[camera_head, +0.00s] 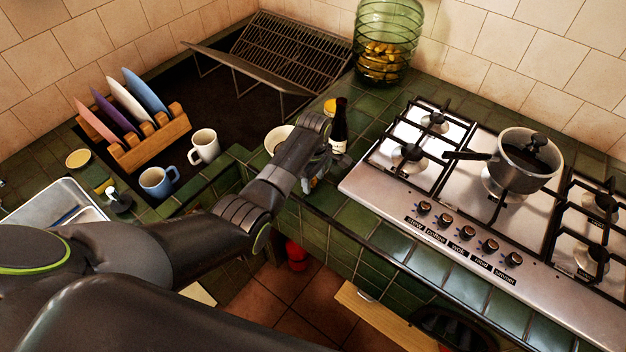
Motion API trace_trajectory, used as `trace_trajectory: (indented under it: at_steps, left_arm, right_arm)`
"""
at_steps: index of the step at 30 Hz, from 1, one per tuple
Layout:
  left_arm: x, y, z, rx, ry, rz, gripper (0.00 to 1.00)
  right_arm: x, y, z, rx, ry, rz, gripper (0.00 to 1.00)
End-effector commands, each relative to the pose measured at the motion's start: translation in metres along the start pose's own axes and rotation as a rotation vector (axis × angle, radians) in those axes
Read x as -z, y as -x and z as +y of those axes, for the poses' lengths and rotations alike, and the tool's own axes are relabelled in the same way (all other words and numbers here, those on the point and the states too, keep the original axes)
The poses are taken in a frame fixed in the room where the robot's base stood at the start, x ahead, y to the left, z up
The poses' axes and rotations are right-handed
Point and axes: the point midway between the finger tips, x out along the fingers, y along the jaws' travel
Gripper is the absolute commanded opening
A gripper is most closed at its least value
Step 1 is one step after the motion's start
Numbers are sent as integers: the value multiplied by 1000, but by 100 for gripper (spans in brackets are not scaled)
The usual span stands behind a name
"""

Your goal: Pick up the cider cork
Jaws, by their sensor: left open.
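My left arm comes in from the left, and its gripper (318,172) is over the green tiled counter, just left of the hob. It is open, with its fingers partly hidden by the wrist. A dark bottle (339,128) with a pale label stands upright right beside the gripper, partly behind it. I cannot make out a cider cork clearly; it may be hidden behind the gripper or too small to tell. My right gripper is not in view.
The steel gas hob (385,185) holds a saucepan (524,165). A pale bowl (279,138) is partly behind my wrist. A green glass jar (384,45) stands behind the bottle. Left are a white mug (204,147), a blue mug (158,181) and a plate rack (150,145).

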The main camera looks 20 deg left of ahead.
Motion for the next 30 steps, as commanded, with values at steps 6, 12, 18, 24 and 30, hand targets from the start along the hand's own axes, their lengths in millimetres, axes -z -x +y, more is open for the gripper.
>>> trace_trajectory:
  at_steps: [6, 12, 18, 24, 30]
  left_arm:
    - [0, 0, 0, -1, 0, 0, 38]
    - [0, 1, 0, -1, 0, 0, 12]
    - [0, 1, 0, -1, 0, 0, 0]
    - [0, 4, 1, -2, 0, 0, 0]
    - [0, 29, 1, -6, 0, 1, 0]
  right_arm:
    - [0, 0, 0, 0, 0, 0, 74]
    - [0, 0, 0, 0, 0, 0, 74]
    - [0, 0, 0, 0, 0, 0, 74]
    - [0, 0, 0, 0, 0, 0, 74]
    - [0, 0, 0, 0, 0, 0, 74]
